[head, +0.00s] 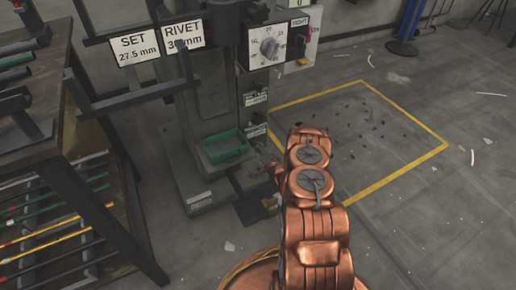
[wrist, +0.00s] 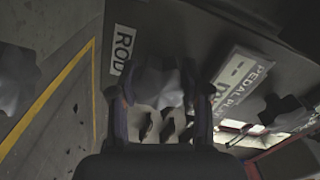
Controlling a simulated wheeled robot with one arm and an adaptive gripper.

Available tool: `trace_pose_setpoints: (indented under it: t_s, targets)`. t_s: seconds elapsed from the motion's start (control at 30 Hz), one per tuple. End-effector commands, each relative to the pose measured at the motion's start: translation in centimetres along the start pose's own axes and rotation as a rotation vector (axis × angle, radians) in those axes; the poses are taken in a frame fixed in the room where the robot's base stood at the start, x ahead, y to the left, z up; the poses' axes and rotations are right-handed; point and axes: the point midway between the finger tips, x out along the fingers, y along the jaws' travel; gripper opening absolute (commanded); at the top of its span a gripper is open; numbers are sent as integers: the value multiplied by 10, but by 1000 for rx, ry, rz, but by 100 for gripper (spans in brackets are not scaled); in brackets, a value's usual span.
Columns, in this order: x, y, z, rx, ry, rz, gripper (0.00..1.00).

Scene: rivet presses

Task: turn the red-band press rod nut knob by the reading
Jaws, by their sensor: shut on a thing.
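In the wrist view my gripper (wrist: 161,94) has one finger on each side of a grey lobed knob (wrist: 158,80) and is shut on it. A white label reading ROD (wrist: 122,48) is beside this knob. In the head view my copper arm reaches toward the lower column of the press (head: 212,100), and the gripper end and held knob are hard to make out. A sign reads SET 27.5 mm (head: 135,47). Another sign reads RIVET (head: 183,36), its number partly covered. I cannot make out a red band on the press.
Another grey knob (wrist: 285,112) and a PEDAL label (wrist: 243,85) are near my gripper.

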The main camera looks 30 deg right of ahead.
Motion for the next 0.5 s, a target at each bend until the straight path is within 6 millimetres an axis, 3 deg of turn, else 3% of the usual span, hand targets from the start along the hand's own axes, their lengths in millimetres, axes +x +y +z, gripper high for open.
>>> trace_pose_setpoints:
  t_s: [0.5]
  targets:
    - [1, -1, 1, 96, -2, -1, 12]
